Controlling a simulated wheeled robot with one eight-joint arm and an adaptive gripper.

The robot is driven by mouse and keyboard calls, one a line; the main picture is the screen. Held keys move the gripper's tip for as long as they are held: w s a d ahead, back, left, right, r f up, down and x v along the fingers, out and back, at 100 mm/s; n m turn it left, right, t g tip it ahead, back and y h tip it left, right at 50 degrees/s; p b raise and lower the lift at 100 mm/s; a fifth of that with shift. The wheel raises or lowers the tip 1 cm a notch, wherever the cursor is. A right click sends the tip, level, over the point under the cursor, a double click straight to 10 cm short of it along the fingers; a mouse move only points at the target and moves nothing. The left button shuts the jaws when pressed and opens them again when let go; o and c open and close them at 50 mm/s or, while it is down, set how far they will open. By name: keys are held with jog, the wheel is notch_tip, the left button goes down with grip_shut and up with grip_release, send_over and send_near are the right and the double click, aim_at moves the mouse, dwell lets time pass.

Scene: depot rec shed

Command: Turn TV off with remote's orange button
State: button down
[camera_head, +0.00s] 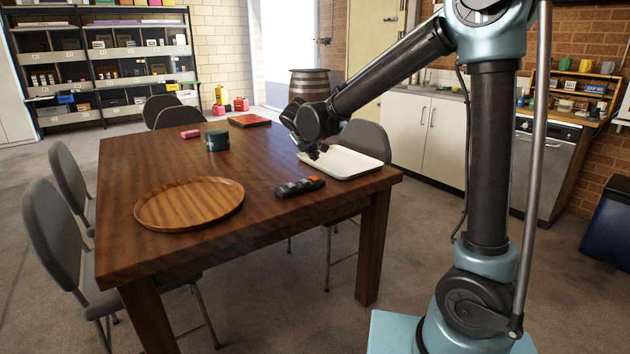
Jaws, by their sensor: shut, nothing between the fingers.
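The remote (300,187) is a dark handset lying on the wooden table near its front right edge. Its orange button (314,178) shows at the right end. My gripper (318,153) is shut and empty, pointing down above and behind the remote, near the left end of the white tray. It is apart from the remote. No TV shows in this view.
A round wooden tray (190,204), a dark green tin (217,140), a pink item (190,134), a red tray (249,120) and a white tray (343,164) are on the table (150,168). Grey chairs (50,218) stand around it. Bare tabletop lies left of the remote.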

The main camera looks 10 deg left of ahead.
aim_at(312, 178)
jog(key=shift+f, duration=2.6)
jog(key=shift+f, duration=0.2)
jog(key=shift+f, duration=0.2)
jog(key=shift+f, duration=0.4)
jog(key=shift+r, duration=0.15)
dwell(0.4)
jog(key=shift+r, duration=0.7)
jog(key=shift+r, duration=2.5)
